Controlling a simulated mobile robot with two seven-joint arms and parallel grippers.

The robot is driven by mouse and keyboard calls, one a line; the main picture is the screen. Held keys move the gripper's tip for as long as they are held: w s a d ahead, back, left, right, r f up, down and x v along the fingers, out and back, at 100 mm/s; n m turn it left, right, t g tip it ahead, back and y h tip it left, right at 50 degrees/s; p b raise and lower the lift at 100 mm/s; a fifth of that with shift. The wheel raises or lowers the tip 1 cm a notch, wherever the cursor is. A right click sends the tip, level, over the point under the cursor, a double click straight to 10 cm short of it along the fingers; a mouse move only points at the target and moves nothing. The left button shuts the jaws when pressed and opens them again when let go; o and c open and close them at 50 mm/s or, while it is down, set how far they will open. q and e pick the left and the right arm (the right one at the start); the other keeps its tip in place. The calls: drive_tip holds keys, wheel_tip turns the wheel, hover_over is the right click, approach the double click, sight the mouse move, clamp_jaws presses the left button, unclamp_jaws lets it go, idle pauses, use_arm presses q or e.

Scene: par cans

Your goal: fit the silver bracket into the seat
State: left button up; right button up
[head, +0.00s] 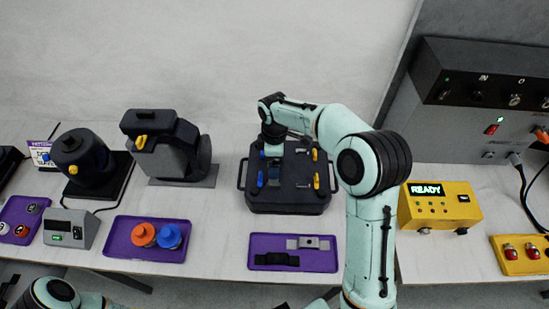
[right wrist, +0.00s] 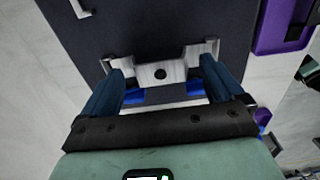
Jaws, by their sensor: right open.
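A silver bracket-like piece with a round hole (right wrist: 160,73) lies on the dark fixture plate in the right wrist view. My right gripper (right wrist: 160,88) is open, with one blue finger near each end of this piece; I cannot tell whether they touch it. In the head view my right gripper (head: 272,153) is low over the back left of the black fixture (head: 290,200), and the arm hides part of it. The seat cannot be told apart under the gripper. Another silver part (head: 308,243) lies in the purple tray (head: 325,262). My left gripper is not in view.
A black part (head: 276,259) lies in the same tray. Blue (head: 273,173) and yellow (head: 316,181) clamps stand on the fixture. A yellow box reading READY (head: 440,207) is to the right.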

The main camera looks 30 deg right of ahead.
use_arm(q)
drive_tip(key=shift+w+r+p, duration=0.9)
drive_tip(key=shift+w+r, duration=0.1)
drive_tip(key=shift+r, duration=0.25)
use_arm(e)
wheel_tip(320, 180, up, 13)
drive_tip(key=shift+r, duration=0.2)
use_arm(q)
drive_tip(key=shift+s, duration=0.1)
